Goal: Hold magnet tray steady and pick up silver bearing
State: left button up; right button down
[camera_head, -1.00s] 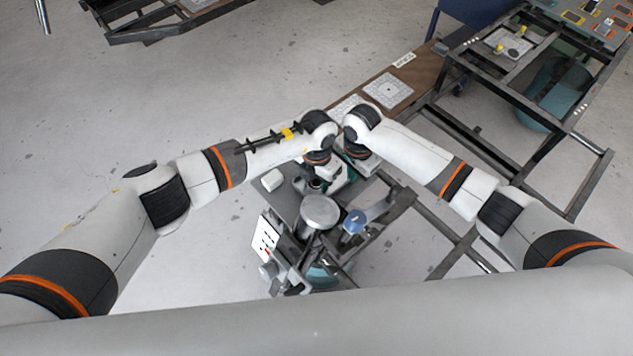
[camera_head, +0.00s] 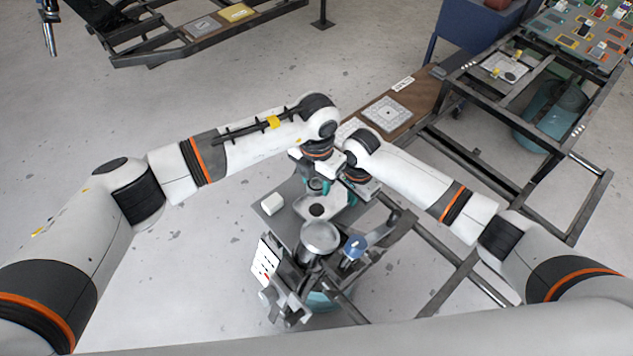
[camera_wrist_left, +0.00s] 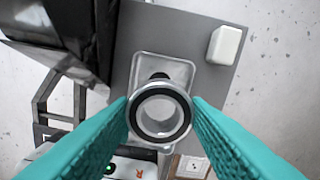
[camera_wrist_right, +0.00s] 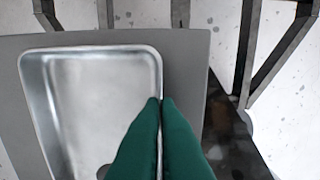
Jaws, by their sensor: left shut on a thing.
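The silver bearing (camera_wrist_left: 160,113), a ring with a dark band, is between the fingertips of my left gripper (camera_wrist_left: 160,116) in the left wrist view. That gripper is shut on it and holds it above the magnet tray (camera_wrist_left: 185,70), a shallow silver metal tray. A small dark thing shows in the tray, partly hidden by the bearing. In the right wrist view my right gripper (camera_wrist_right: 161,100) has its fingers closed together at the right wall of the tray (camera_wrist_right: 152,70). In the head view both grippers are close together over the tray (camera_head: 335,205).
The tray sits on a grey plate (camera_wrist_left: 215,85) with a white block (camera_wrist_left: 226,45) near its corner. A round metal pan (camera_head: 320,237) and a blue knob (camera_head: 355,246) stand nearer me. A dark metal frame (camera_head: 440,255) extends right.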

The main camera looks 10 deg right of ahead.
jog(key=c, duration=1.6)
grip_release()
jog(key=shift+r, duration=0.1)
notch_tip(320, 180, up, 12)
jog(key=shift+f, duration=0.1)
